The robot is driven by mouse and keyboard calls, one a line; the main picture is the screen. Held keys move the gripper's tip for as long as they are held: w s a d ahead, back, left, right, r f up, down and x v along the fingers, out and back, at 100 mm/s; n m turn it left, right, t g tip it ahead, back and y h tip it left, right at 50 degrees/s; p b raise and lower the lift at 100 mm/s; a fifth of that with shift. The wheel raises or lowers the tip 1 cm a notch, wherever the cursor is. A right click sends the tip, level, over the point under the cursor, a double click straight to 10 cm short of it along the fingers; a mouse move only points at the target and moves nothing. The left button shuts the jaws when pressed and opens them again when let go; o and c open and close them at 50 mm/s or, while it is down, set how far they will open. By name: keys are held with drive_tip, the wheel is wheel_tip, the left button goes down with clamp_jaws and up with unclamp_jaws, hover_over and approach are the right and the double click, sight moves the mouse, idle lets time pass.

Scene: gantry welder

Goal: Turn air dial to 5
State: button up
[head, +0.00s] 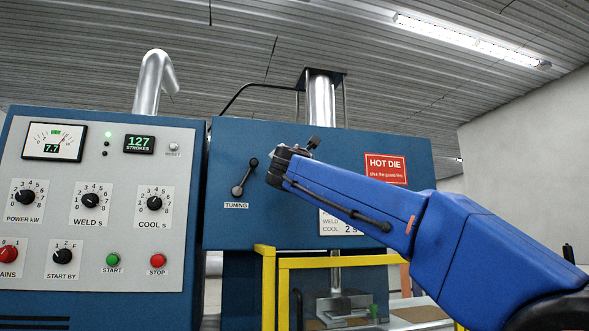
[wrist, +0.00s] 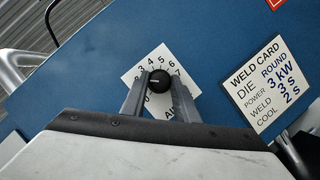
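The air dial (wrist: 159,79) is a round black knob on a white scale plate (wrist: 160,56) in the wrist view. Figures 3 to 7 show around its top; the left ones and part of the label are hidden by my fingers. A faint light mark on the knob seems to point left, away from the 5 at the top. My gripper (wrist: 160,84) has one finger on each side of the knob, with no clear gap; I cannot tell whether they press on it. In the head view my gripper (head: 292,160) is at the blue panel and hides the dial.
A tuning lever (head: 245,177) sits just left of my gripper. A weld card (wrist: 267,84) is right of the dial. A yellow guard frame (head: 320,262) stands below. The control panel (head: 100,215) with knobs and buttons is at the left.

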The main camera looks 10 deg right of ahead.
drive_tip(key=shift+m, duration=0.4)
drive_tip(key=shift+r+m+g+y, duration=0.25)
drive_tip(key=shift+m+g, duration=0.7)
drive_tip(key=shift+m, duration=1.7)
drive_tip(key=shift+m+g+y, duration=0.5)
drive_tip(key=shift+m+g, duration=0.5)
drive_tip(key=shift+m, duration=1.7)
drive_tip(key=shift+r+m+g+y, duration=0.25)
drive_tip(key=shift+m+g, duration=0.7)
drive_tip(key=shift+m, duration=1.7)
drive_tip(key=shift+f, duration=0.1)
drive_tip(key=o, duration=1.1)
drive_tip(key=shift+c, duration=0.2)
drive_tip(key=shift+s, duration=0.1)
